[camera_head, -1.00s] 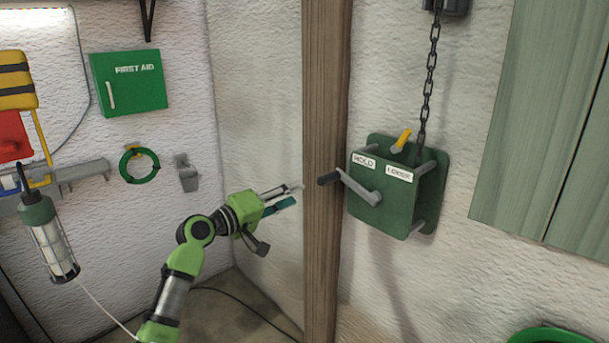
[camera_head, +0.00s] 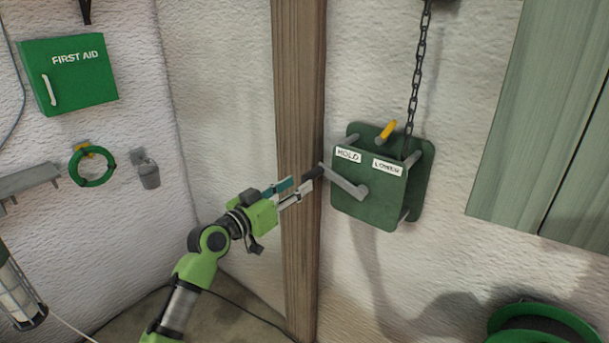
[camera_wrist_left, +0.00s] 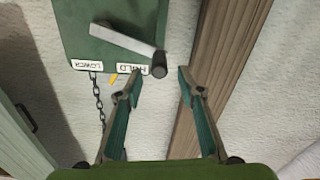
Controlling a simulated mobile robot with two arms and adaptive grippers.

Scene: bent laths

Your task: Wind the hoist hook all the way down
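The green hoist box (camera_head: 370,194) is on the wall, with HOLD (camera_head: 348,154) and LOWER (camera_head: 387,167) labels and a yellow lever (camera_head: 387,130) at its top. A grey crank arm (camera_head: 345,183) on its front points left and ends in a dark knob (camera_head: 313,173). A chain (camera_head: 417,75) runs up from the box; the hook is not in view. My left gripper (camera_head: 299,187) is open beside the knob. In the left wrist view the knob (camera_wrist_left: 159,70) shows between the open fingertips (camera_wrist_left: 158,78), slightly beyond them. My right gripper is not in view.
A wooden post (camera_head: 299,90) stands just behind my left gripper. A green cabinet (camera_head: 545,110) is on the right, a green reel (camera_head: 545,325) at the lower right. A first aid box (camera_head: 70,75) and a green ring (camera_head: 92,166) hang on the left wall.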

